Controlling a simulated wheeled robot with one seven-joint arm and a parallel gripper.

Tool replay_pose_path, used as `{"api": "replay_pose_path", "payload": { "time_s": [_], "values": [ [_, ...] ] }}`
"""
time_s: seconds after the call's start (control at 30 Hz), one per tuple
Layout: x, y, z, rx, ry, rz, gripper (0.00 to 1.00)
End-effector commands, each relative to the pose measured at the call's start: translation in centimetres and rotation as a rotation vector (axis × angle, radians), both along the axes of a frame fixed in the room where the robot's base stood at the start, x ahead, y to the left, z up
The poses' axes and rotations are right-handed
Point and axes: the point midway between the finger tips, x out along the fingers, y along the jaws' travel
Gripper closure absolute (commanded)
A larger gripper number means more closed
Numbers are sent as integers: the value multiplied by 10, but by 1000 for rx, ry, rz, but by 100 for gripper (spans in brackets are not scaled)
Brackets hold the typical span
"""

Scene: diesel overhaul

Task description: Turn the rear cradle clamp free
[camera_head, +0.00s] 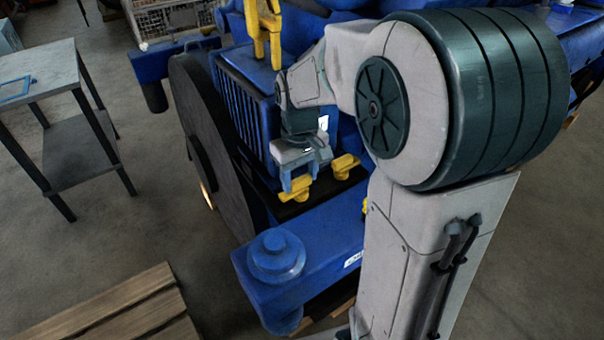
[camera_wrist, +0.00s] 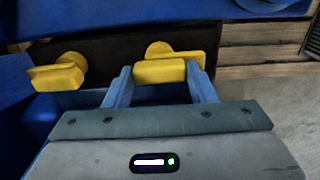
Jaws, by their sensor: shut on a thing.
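My gripper (camera_head: 297,185) is shut on a yellow clamp handle (camera_head: 292,195) at the edge of the blue engine cradle (camera_head: 325,232). In the wrist view, the blue fingers of my gripper (camera_wrist: 160,73) stand on either side of this handle (camera_wrist: 160,71), which lies level across between them. A round yellow boss shows just behind it. A second yellow clamp (camera_head: 345,166) sits to the right in the head view and to the left in the wrist view (camera_wrist: 57,76), apart from my gripper. The frames do not show which clamp is the rear one.
A large dark flywheel (camera_head: 213,150) stands left of my gripper, beside the blue ribbed engine side (camera_head: 238,112). A yellow bracket (camera_head: 263,35) rises above. A grey table (camera_head: 45,70) stands at the left and wooden planks (camera_head: 115,312) lie lower left, with open floor between.

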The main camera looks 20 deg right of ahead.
Motion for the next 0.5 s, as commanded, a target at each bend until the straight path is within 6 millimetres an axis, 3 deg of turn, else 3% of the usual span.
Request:
{"api": "replay_pose_path", "payload": {
  "time_s": [0.33, 0.37, 0.4, 0.5],
  "values": [
    [1, -1, 2, -1, -4, 1, 72],
    [1, -1, 2, -1, -4, 0, 41],
    [1, -1, 2, -1, -4, 0, 30],
    [1, 0, 1, 0, -3, 0, 27]
  ]
}}
